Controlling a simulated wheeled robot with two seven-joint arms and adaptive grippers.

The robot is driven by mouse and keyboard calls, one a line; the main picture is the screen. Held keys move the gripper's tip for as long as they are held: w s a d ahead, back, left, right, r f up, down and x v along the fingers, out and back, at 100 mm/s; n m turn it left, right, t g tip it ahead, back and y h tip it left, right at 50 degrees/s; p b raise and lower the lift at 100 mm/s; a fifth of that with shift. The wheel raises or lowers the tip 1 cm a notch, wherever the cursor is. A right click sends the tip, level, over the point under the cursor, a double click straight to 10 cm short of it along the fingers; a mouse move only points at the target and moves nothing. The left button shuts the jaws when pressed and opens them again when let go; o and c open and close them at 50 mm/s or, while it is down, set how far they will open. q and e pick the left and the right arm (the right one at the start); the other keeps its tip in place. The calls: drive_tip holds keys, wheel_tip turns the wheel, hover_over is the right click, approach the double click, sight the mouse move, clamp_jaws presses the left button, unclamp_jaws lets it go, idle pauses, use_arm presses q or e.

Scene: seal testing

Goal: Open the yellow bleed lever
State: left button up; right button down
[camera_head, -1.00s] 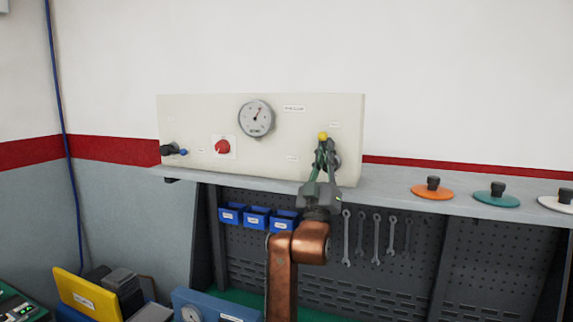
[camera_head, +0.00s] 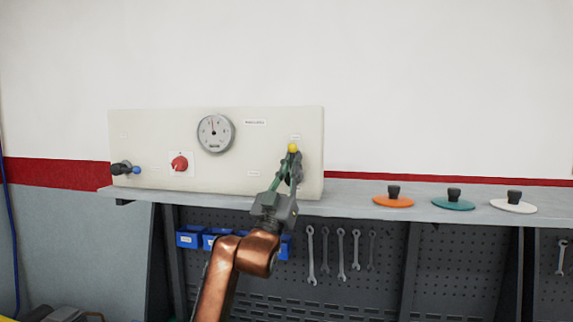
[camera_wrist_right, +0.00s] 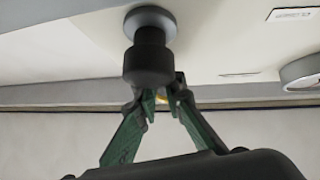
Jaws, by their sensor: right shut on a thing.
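The yellow bleed lever shows its round yellow end (camera_head: 292,148) at the right part of a cream test panel (camera_head: 245,170). My right gripper (camera_head: 290,158) has its green-lined fingers shut on the lever just below that yellow end. In the right wrist view the fingertips (camera_wrist_right: 166,92) close around a small yellow piece (camera_wrist_right: 161,97), behind a black cylinder (camera_wrist_right: 149,58) on a round grey mount. The fingers hide most of the lever, and its exact angle is hard to tell. My left gripper is in no view.
The panel carries a dial gauge (camera_head: 215,133), a red knob (camera_head: 179,163) and a black fitting with a blue end (camera_head: 125,168). Orange (camera_head: 394,201), teal (camera_head: 454,204) and white discs (camera_head: 513,206) stand on the shelf to the right. Wrenches (camera_head: 325,252) hang below.

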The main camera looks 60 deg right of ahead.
drive_tip(key=c, duration=2.4)
unclamp_jaws()
drive_tip(key=shift+s+r, duration=0.15)
drive_tip(key=shift+r, duration=0.15)
drive_tip(key=shift+o, duration=1.9)
drive_tip(key=shift+s, duration=0.1)
drive_tip(key=shift+a+f, duration=0.1)
drive_tip(key=shift+f, duration=0.2)
drive_tip(key=shift+a+f, duration=0.2)
drive_tip(key=shift+f, duration=0.05)
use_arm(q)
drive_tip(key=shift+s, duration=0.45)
use_arm(e)
drive_tip(key=v, duration=1.1)
